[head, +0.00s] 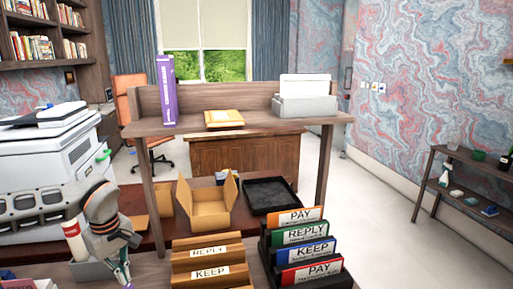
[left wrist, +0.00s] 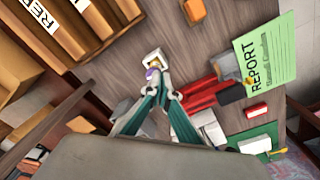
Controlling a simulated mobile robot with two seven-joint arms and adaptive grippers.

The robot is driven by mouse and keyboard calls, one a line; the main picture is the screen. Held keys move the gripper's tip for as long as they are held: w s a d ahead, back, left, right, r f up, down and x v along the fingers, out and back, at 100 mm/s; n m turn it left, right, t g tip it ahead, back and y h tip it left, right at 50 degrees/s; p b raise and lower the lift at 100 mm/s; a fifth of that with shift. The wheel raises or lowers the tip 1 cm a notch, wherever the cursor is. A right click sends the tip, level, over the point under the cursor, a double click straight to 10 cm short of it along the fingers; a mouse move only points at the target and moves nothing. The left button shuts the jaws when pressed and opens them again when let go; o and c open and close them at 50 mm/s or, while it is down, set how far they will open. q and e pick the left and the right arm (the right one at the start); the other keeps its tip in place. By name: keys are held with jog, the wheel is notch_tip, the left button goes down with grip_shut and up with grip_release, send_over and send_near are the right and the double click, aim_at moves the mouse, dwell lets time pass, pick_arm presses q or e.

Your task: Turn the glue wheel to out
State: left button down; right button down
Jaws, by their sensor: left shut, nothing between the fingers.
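My left gripper (head: 122,275) reaches down at the lower left of the head view, its fingertips cut off by the bottom edge. In the left wrist view its two teal fingers (left wrist: 158,88) come together at the tips, shut and empty. A small white and purple piece (left wrist: 152,72) shows right at the fingertips; it may be the glue with its wheel, but I cannot tell surely. Whether the fingers touch it is unclear. The wheel's setting cannot be read. My right gripper is in neither view.
A grey holder (head: 92,268) stands beside my left gripper. A green REPORT card (left wrist: 268,65) and red items (left wrist: 205,92) lie near the fingers in the wrist view. Wooden letter trays (head: 208,262) and a black sorter (head: 338,276) with coloured cards stand to the right.

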aim_at(129, 286)
pick_arm(q)
notch_tip(129, 286, down, 6)
jog(key=m, duration=0.3)
jog(key=shift+w+f+g, duration=0.15)
jog(key=shift+g, duration=0.15)
dwell(0.4)
jog(key=shift+w+a, duration=0.35)
jog(key=shift+w, duration=0.1)
dwell(1.0)
jog(key=shift+w, duration=0.1)
dwell(0.7)
jog(key=shift+d, duration=0.15)
jog(key=shift+s+d, duration=0.2)
jog(key=shift+s, duration=0.1)
